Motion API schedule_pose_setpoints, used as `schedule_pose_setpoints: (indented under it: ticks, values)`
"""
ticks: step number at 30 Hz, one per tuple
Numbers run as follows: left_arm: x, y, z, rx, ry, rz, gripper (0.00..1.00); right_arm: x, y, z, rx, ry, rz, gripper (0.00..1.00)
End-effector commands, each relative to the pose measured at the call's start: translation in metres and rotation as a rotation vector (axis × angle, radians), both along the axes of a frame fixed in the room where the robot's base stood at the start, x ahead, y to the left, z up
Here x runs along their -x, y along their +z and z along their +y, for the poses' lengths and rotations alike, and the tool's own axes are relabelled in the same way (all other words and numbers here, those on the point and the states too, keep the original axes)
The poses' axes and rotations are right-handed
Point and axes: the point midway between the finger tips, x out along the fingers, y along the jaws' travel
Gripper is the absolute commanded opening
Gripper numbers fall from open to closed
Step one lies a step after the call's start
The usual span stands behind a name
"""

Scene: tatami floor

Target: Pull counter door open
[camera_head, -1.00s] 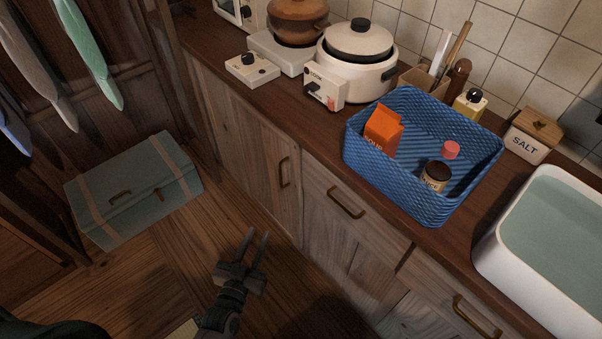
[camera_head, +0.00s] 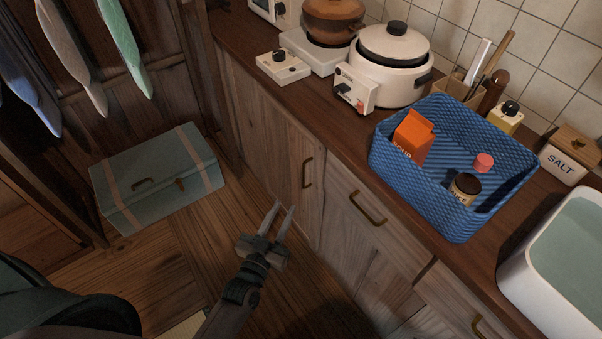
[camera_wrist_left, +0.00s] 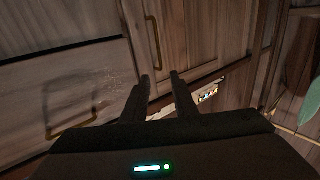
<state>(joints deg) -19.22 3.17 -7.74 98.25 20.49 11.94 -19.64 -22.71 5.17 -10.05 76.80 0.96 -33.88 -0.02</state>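The counter door (camera_head: 266,142) is a tall wooden panel at the left end of the counter, and it looks shut. Its brass handle (camera_head: 307,172) is vertical, near the door's right edge; it also shows in the left wrist view (camera_wrist_left: 153,36). My left gripper (camera_head: 279,218) is in front of the cabinet, below and a little left of the handle, apart from it. Its two fingers are spread with nothing between them; in the left wrist view the fingers (camera_wrist_left: 160,82) point toward the door's face. My right gripper is not in view.
A drawer handle (camera_head: 368,208) sits right of the door. A teal suitcase (camera_head: 157,180) lies on the floor at left. On the countertop stand a blue basket (camera_head: 452,217), a rice cooker (camera_head: 392,75) and a white sink (camera_head: 540,270). Wooden floor between suitcase and cabinet is clear.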

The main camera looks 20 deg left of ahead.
Motion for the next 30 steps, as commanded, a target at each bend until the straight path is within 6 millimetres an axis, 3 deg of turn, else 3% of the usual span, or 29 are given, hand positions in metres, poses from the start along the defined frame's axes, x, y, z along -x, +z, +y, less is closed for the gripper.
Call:
schedule_pose_setpoints:
  ticks: [19,30]
  values:
    - [-0.113,0.001,-0.008,-0.001,-0.001,-0.001,0.26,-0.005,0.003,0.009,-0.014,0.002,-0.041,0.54]
    - [-0.143,0.0,-0.01,0.0,0.0,0.001,0.26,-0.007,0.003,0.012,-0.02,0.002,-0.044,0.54]
